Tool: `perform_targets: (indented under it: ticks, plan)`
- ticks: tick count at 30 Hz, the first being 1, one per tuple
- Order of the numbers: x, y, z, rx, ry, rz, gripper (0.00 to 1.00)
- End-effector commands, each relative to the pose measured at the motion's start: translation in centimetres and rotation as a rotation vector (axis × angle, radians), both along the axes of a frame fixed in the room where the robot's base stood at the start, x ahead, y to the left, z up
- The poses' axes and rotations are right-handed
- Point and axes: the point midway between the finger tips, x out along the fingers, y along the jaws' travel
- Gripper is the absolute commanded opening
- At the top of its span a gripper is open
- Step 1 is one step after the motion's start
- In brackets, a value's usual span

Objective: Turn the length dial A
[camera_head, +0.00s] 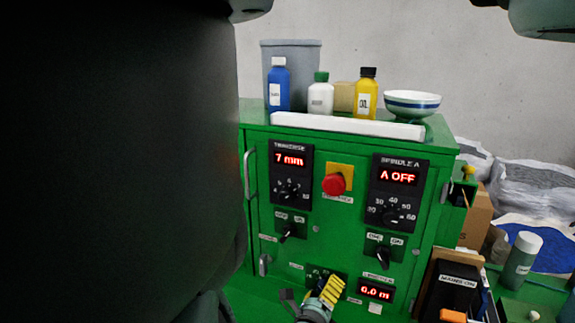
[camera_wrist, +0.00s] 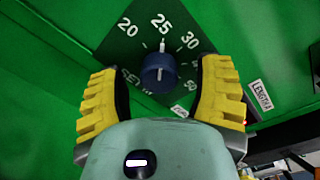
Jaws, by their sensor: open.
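The length dial A is a round dark-blue knob (camera_wrist: 160,73) on a dark plate marked 20, 25, 30 and up to 50. Its white pointer line points up, roughly toward 25. A label reading LENGTH A (camera_wrist: 260,94) sits to its right. My gripper (camera_wrist: 159,66) is open, with one yellow finger on each side of the knob and a visible gap at both sides. In the head view my gripper (camera_head: 329,289) is in front of the dial's plate (camera_head: 315,273) low on the green cabinet and hides most of the dial.
The green cabinet (camera_head: 335,235) carries a traverse panel (camera_head: 291,175) showing 7 mm, a spindle panel (camera_head: 399,193) showing A OFF, a red button (camera_head: 334,184) and switches. A display (camera_head: 375,291) beside my gripper reads 0.0 m. Bottles and a bowl (camera_head: 412,104) stand on top.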

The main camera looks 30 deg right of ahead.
Motion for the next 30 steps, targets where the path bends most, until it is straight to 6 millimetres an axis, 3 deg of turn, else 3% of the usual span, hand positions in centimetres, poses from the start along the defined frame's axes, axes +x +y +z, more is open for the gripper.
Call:
perform_targets:
  ticks: [19, 30]
  plan:
    - [-1.9, 1.8, 0.1, -0.001, -0.001, -0.001, 0.66]
    - [-4.1, 4.6, 0.3, 0.003, -0.001, -0.002, 0.66]
